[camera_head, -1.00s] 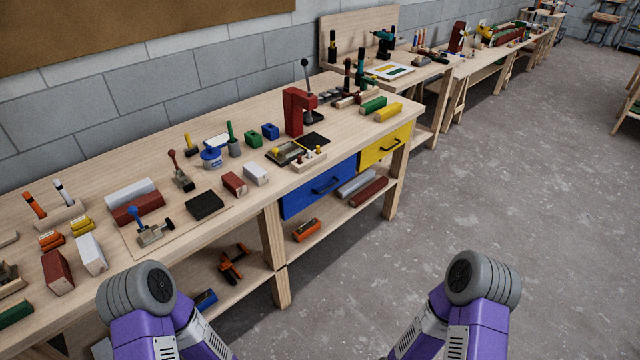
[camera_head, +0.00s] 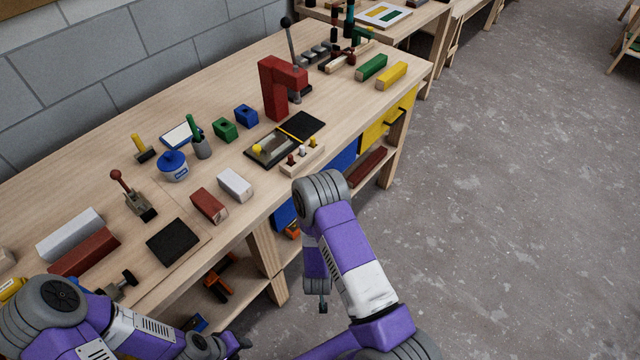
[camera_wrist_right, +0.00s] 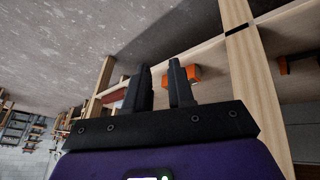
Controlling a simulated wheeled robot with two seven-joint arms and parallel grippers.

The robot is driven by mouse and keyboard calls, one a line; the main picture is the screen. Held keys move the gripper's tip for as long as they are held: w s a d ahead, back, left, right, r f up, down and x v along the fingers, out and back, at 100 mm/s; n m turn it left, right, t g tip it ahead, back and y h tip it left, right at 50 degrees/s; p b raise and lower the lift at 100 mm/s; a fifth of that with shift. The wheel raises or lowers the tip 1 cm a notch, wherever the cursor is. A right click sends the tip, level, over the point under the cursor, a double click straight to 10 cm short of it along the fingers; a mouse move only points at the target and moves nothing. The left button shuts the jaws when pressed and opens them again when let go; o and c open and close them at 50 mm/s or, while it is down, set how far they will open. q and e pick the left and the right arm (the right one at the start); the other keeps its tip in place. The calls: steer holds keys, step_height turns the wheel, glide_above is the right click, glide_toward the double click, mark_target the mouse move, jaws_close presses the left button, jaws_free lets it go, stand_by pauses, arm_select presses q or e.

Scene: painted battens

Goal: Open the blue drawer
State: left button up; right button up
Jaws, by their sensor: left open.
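The blue drawer (camera_head: 284,215) is in the front of the workbench. In the head view my right arm covers most of it, including its handle; only parts to the left and upper right of the arm show. My left gripper (camera_head: 238,345) is at the bottom of the head view, left of the drawer, open. My right gripper (camera_head: 322,306) hangs low in front of the bench, apart from the drawer. In the right wrist view its two fingers (camera_wrist_right: 161,88) stand apart with nothing between them. I see no blue drawer in that view.
A yellow drawer (camera_head: 376,134) with a dark handle is right of the blue one. The bench top (camera_head: 255,190) carries blocks, a red press (camera_head: 275,90) and a black pad (camera_head: 172,242). A bench leg (camera_wrist_right: 255,90) and an orange item (camera_wrist_right: 194,73) show nearby. Floor to the right is clear.

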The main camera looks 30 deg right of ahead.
steer(key=w+d+r+n+t+h+b, duration=0.1)
steer(key=w+d+r+t+h, duration=0.2)
steer(key=w+d+r+h, duration=0.1)
steer(key=w+d+r+n+t+h+b, duration=0.1)
steer(key=w+d+r+t+h, duration=0.2)
steer(key=w+r, duration=0.4)
steer(key=w+d+r+n+t+h+b, duration=0.1)
steer(key=w+d+r+n+t+h, duration=0.1)
steer(key=w+d+r+h, duration=0.3)
steer(key=shift+w+d+r+t, duration=0.15)
steer(key=shift+w+t, duration=0.1)
steer(key=shift+w, duration=0.65)
steer(key=shift+w+r+t, duration=0.15)
steer(key=shift+w+t, duration=0.1)
steer(key=shift+w, duration=0.6)
jaws_close()
